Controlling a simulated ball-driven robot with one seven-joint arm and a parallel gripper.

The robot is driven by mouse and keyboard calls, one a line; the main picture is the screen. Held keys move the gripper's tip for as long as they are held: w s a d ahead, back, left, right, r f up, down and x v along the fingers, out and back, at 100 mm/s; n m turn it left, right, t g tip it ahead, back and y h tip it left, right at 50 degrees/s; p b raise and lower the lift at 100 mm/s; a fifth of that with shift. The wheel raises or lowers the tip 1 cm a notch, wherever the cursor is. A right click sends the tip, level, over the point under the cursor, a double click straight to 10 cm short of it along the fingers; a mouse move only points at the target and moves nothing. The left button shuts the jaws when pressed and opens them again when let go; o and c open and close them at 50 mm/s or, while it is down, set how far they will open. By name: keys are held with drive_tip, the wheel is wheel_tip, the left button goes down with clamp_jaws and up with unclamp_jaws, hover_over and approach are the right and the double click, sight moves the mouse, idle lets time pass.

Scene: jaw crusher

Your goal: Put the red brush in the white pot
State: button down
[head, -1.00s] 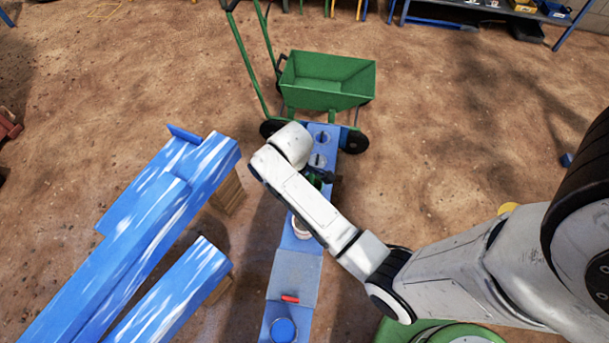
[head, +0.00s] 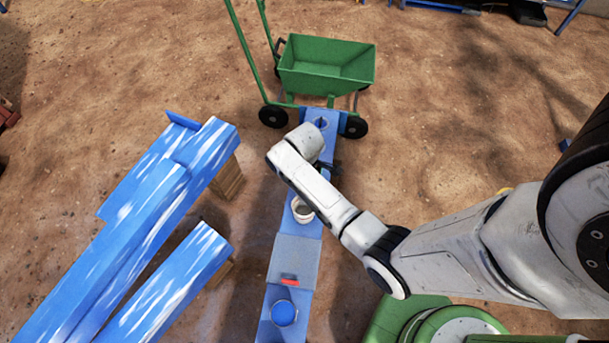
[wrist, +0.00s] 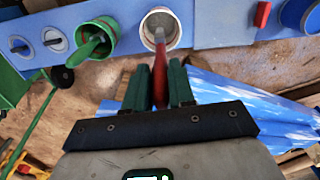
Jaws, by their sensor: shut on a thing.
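The white pot (head: 302,213) stands upright on the blue bench; it also shows at the top of the wrist view (wrist: 149,40), its mouth open towards the camera. The red brush (wrist: 160,88) is between the green fingers of my gripper (wrist: 159,68), which is shut on it. The brush's far end overlaps the pot's mouth in the wrist view; I cannot tell whether it is inside or above it. In the head view the arm mostly hides the gripper, and the brush does not show.
A green pot (wrist: 107,27) with a green brush stands beside the white pot. Along the bench are a red block (head: 290,282) and a blue pot (head: 284,312). A green cart (head: 325,68) stands beyond the bench, and blue-and-white beams (head: 160,215) lie to the left.

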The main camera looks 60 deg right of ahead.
drive_tip(key=shift+f+b, duration=3.4)
drive_tip(key=shift+f, duration=1.15)
drive_tip(key=c, duration=0.9)
unclamp_jaws()
drive_tip(key=shift+o, duration=0.2)
drive_tip(key=shift+r+p, duration=0.1)
drive_tip(key=shift+p, duration=0.2)
drive_tip(key=shift+s, duration=0.15)
